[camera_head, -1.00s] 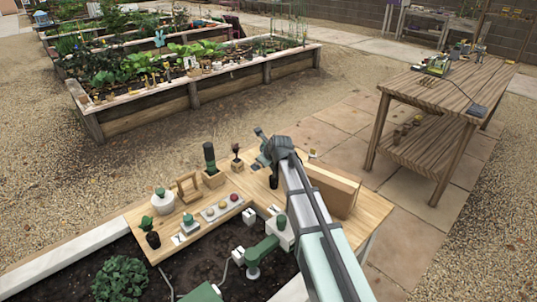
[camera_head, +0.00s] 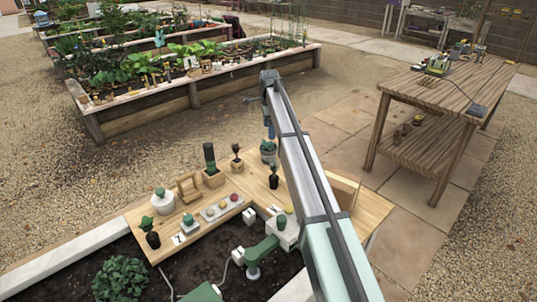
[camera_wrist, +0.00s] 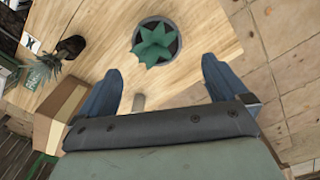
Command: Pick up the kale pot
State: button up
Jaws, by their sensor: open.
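A round grey pot with pointed blue-green leaves (camera_head: 268,152) stands near the far edge of the wooden bench corner. It is also in the wrist view (camera_wrist: 157,44), at top centre. A dark pot with a small plant (camera_head: 273,181) stands nearer me, and shows at upper left in the wrist view (camera_wrist: 70,47). No readable label shows which is the kale pot; the grey leafy one looks most like it. My gripper (camera_wrist: 162,70) is open and empty, pointing down.
The bench (camera_head: 228,188) also holds a wooden planter with a dark cactus-like plant (camera_head: 211,170), a white jar (camera_head: 162,200), a tray of small balls (camera_head: 221,208) and another black pot (camera_head: 151,234). A wooden box (camera_head: 345,190) stands right of my arm. Paving lies beyond the bench.

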aim_at(269, 147)
notch_tip(269, 147, down, 7)
jog(key=shift+f, duration=0.15)
jog(key=shift+s+a+f, duration=0.1)
jog(key=shift+s+f, duration=0.05)
jog(key=shift+f, duration=1.15)
jog(key=shift+s+a+f, duration=0.1)
jog(key=shift+s+f, duration=0.05)
jog(key=shift+f, duration=1.15)
jog(key=shift+c, duration=0.4)
jog(key=c, duration=1)
